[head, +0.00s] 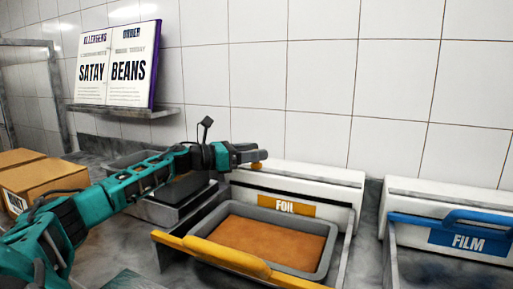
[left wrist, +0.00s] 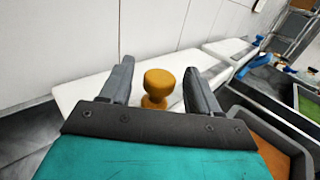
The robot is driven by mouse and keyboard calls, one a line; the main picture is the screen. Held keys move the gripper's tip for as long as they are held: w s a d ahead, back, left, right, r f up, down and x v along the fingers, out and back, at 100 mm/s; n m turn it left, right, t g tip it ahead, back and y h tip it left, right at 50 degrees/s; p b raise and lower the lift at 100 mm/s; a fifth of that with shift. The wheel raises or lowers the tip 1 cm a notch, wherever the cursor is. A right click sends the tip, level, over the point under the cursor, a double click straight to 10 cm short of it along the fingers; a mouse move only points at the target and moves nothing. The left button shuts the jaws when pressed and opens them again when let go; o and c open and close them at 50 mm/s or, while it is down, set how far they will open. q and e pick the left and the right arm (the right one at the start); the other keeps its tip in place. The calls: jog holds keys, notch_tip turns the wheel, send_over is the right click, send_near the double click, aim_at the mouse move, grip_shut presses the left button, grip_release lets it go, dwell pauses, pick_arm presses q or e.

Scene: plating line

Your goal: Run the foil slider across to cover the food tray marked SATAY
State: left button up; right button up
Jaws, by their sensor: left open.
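An orange knob (head: 258,166), which looks like the foil slider, stands at the left end of the white foil box (head: 330,175), which bears an orange FOIL label (head: 289,206). My left gripper (head: 249,155) is open at the knob. In the left wrist view the knob (left wrist: 157,85) stands between the two spread fingers (left wrist: 157,76), with gaps on both sides. A grey food tray (head: 322,270) with orange-brown food sits uncovered in front of the foil box. I see no SATAY mark on the tray; the word shows on the open book (head: 92,70). My right gripper is not in view.
An orange bar (head: 225,258) runs along the front of the foil station. A FILM station (head: 467,240) with a blue bar (head: 480,219) stands to the right. Cardboard boxes (head: 45,178) are at the left. A tray with green content (left wrist: 309,104) shows in the left wrist view.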

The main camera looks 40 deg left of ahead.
pick_arm(q)
jog(key=shift+w+d, duration=0.3)
jog(key=shift+w, duration=0.25)
grip_shut()
dwell(0.4)
